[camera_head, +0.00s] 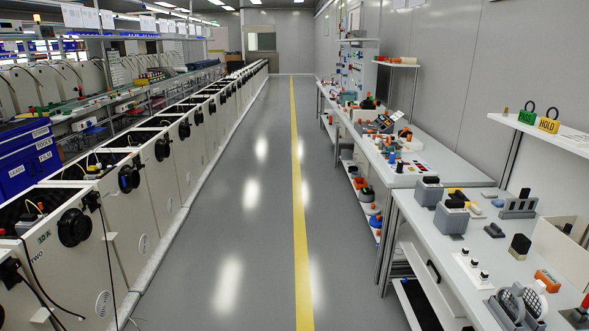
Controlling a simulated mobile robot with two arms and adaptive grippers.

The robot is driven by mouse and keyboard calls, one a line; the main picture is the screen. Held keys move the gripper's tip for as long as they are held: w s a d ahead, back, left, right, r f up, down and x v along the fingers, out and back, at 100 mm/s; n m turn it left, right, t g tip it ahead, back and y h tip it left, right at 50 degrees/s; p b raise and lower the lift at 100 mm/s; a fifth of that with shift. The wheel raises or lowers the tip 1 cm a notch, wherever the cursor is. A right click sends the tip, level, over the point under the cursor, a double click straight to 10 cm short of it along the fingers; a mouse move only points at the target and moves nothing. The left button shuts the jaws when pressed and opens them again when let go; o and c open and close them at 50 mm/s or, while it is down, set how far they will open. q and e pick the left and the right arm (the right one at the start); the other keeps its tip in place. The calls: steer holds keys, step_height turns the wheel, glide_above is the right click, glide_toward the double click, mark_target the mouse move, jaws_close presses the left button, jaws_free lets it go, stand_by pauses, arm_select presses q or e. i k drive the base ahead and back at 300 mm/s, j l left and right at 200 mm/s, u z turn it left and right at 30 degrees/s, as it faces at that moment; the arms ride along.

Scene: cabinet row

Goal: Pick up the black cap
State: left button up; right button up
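No single item stands out clearly as the black cap. Round black fittings sit on the fronts of the white cabinets at the left, the nearest a large black disc (74,227) and behind it another black disc (128,180). On the near right workbench a small black-topped block (519,246) stands upright, and a low black piece (494,230) lies to its left. I cannot tell which of these, if any, is the cap. Neither of my grippers is in view.
A long row of white cabinets (110,240) lines the left. The grey aisle floor (228,230) with a yellow stripe (298,220) is clear. The near right workbench (425,222) holds grey blocks, an orange part (547,280) and fixtures. A blue drawer unit (28,160) stands far left.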

mark_target(404, 135)
steer(key=i, duration=3.7)
steer(key=i+j, duration=0.1)
steer(key=i, duration=0.5)
steer(key=i+z, duration=0.15)
steer(key=i, duration=0.5)
steer(key=i+j, duration=0.2)
steer(key=i, duration=0.4)
